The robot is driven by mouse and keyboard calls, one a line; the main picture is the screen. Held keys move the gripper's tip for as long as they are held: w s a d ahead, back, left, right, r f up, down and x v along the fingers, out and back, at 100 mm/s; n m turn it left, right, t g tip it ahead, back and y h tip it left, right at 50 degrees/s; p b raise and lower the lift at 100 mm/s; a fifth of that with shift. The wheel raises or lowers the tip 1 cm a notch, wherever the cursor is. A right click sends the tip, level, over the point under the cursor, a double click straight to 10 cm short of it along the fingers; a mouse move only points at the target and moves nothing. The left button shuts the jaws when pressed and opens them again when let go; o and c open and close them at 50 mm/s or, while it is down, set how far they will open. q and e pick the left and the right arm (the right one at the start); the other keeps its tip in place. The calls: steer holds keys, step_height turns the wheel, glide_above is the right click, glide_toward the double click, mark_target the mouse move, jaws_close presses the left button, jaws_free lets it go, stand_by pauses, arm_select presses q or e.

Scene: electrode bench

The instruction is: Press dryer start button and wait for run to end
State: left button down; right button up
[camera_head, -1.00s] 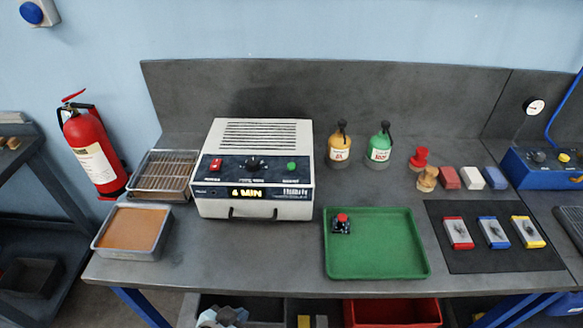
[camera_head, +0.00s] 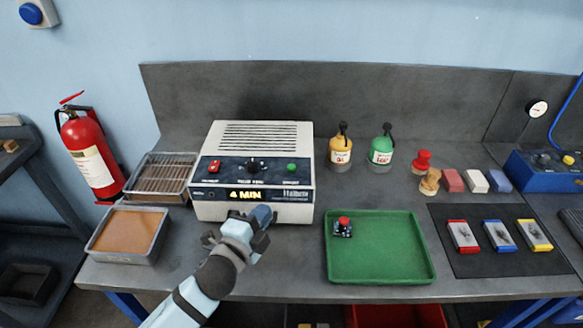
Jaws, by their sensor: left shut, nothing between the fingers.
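The dryer (camera_head: 252,172) is a cream box with a vented top, standing on the bench. Its dark front panel has a red switch (camera_head: 214,166), a black knob (camera_head: 253,165) and a green button (camera_head: 292,167). A lit display (camera_head: 245,195) below reads "4 MIN". My left gripper (camera_head: 264,213) is shut and empty, in front of the dryer's lower front and below the green button. It covers part of the dryer's drawer handle. I cannot tell whether it touches the dryer. My right gripper is not in view.
A green tray (camera_head: 385,262) with a small red-topped part (camera_head: 343,227) lies to the right. Yellow (camera_head: 340,152) and green (camera_head: 381,151) bottles stand behind it. A wire-rack tray (camera_head: 160,178) and a tray of brown material (camera_head: 128,235) are at the left. Bench front-centre is otherwise clear.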

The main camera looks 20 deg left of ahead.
arm_select(q)
steer(key=w+d+r+n+g+h+b, duration=0.1)
steer(key=w+d+r+n+g+h, duration=0.45)
steer(key=n, duration=1.05)
steer(key=w+d+r+n+g+h+b, duration=0.15)
steer(key=d+r+n+g+h, duration=0.55)
steer(key=n, duration=0.8)
steer(key=w+a+m+t+y, duration=0.2)
steer(key=w+a+m+y, duration=0.8)
steer(key=a+m, duration=0.1)
steer(key=shift+w+a+r, duration=0.15)
steer(key=shift+a, duration=0.3)
steer(key=shift+y, duration=0.25)
